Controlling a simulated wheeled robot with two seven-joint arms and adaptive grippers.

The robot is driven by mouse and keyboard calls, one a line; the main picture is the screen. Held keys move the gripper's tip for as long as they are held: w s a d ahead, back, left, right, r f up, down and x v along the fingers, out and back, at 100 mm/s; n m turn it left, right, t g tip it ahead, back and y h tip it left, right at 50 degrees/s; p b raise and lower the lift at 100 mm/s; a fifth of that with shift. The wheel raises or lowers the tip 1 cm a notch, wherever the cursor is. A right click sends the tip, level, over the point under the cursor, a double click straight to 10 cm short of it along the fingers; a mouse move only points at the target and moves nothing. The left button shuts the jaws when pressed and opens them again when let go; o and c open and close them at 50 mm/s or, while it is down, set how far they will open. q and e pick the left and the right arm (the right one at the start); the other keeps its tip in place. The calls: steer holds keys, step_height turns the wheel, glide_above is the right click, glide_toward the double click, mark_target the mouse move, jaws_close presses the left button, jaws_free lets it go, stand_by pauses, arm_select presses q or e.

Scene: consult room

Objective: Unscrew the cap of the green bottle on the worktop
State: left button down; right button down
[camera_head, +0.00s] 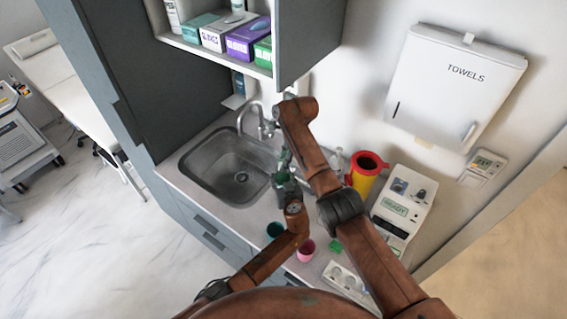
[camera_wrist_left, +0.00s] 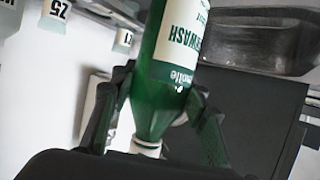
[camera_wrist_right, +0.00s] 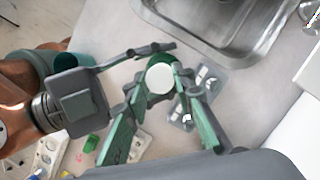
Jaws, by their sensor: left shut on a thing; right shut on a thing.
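The green bottle (camera_wrist_left: 152,95) has a white label with "WASH" lettering, which appears inverted in the left wrist view. My left gripper (camera_wrist_left: 160,85) has its fingers on both sides of the bottle's shoulder and is shut on it. The white cap (camera_wrist_right: 160,79) is seen from above in the right wrist view, and it also shows at the bottle's end in the left wrist view (camera_wrist_left: 145,147). My right gripper (camera_wrist_right: 160,88) comes in over the cap, with a finger on each side, shut on it. In the head view the arms largely hide the bottle, near the sink's right edge.
The sink (camera_head: 225,168) with its tap (camera_head: 262,122) lies to the left. A teal cup (camera_head: 275,229), pink cup (camera_head: 306,250) and green piece (camera_head: 335,246) stand nearby. A yellow bin with red lid (camera_head: 364,180) and a white device (camera_head: 405,205) are right. An open cabinet hangs above.

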steer(key=c, duration=1.6)
jaws_free()
